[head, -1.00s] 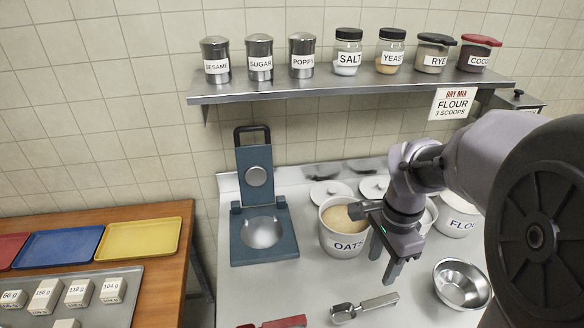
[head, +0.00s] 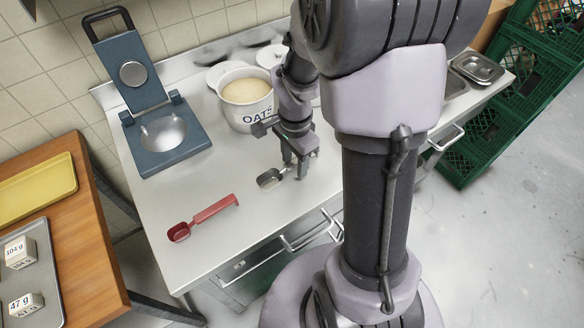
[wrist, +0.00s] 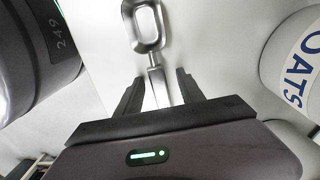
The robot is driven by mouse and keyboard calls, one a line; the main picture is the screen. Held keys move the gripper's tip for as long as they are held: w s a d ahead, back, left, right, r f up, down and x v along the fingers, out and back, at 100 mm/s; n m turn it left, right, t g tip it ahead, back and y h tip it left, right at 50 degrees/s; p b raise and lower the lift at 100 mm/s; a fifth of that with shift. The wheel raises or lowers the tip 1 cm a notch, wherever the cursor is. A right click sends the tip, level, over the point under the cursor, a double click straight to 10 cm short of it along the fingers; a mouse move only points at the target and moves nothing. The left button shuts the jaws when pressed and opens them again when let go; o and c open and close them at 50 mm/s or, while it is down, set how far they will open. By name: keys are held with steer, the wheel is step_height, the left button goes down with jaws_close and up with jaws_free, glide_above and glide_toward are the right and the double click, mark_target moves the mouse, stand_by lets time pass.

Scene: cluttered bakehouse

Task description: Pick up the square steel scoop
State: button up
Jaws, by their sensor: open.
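The steel scoop (head: 270,179) lies on the steel worktop below the oats bin, its bowl to the left of my gripper (head: 295,168). In the wrist view its bowl (wrist: 148,28) is at the top, and its handle (wrist: 157,86) runs down between the two fingers of my gripper (wrist: 157,78). My gripper is open and points down at the handle, with a finger on each side. The fingers appear low, near the worktop; whether they touch the handle cannot be told. My arm hides part of the worktop to the right.
A red scoop (head: 203,217) lies to the left on the worktop (head: 190,255). The oats bin (head: 245,98) stands close behind my gripper. A blue hinged press (head: 165,135) stands at the back left. Green crates (head: 500,118) are at the right.

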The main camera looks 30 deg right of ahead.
mark_target(295, 162)
steer(key=shift+r, duration=0.15)
jaws_close()
steer(key=shift+r, duration=0.3)
step_height(295, 162, up, 4)
steer(key=shift+s+f+p, duration=0.15)
steer(key=shift+f+p, duration=0.1)
steer(key=shift+p, duration=0.95)
steer(key=s+d+p, duration=0.1)
steer(key=s+d, duration=0.1)
steer(key=s, duration=0.5)
steer(key=s+d+p, duration=0.1)
steer(key=s+d, duration=0.2)
steer(key=s, duration=0.5)
steer(key=shift+r, duration=0.45)
